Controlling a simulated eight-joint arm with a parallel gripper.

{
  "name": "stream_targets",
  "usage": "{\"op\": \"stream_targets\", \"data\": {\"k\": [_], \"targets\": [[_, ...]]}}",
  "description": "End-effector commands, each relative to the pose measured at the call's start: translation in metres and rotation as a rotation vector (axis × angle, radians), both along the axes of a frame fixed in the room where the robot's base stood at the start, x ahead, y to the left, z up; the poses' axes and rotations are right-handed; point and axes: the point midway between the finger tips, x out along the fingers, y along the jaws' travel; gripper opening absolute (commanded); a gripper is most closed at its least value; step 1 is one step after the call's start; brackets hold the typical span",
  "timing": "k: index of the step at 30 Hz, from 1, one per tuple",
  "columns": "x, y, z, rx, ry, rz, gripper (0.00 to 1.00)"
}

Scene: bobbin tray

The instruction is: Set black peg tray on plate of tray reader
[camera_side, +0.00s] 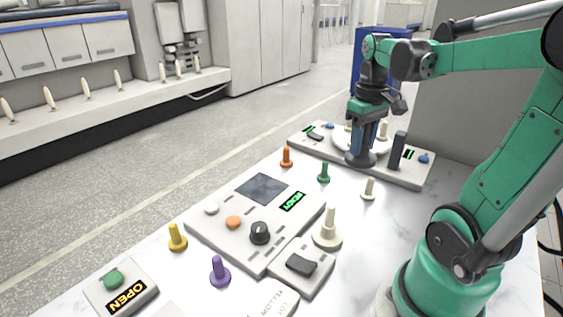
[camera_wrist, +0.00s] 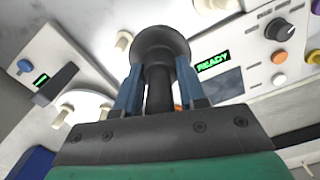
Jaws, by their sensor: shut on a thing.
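My gripper (camera_side: 361,148) points down with its blue fingers shut on the peg of the black peg tray. In the side view the tray's round black base (camera_side: 360,160) overlaps the front edge of the tray reader (camera_side: 412,179). The wrist view shows the black base (camera_wrist: 160,42) beyond the fingertips, with the dark peg (camera_wrist: 159,90) between the fingers. The reader's round white plate (camera_side: 340,141) is partly hidden behind my gripper; the plate (camera_wrist: 88,100) lies left of the tray in the wrist view. I cannot tell the tray's height above the table.
A cream peg (camera_side: 383,130) shows at the plate, near the reader's dark upright post (camera_side: 397,150). Green (camera_side: 324,173), orange (camera_side: 286,157) and cream (camera_side: 369,189) pegs stand in front of the reader. A console reading READY (camera_side: 293,201) and a cream peg tray (camera_side: 328,230) are nearer.

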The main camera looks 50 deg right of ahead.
Motion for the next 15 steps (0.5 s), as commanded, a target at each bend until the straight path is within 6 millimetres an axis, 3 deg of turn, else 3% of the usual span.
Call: {"op": "stream_targets", "data": {"k": [7,15], "targets": [[0.0,0.0,0.045,0.0,0.0,0.0,0.0],[0.011,-0.001,0.061,0.0,0.0,0.026,0.0]]}}
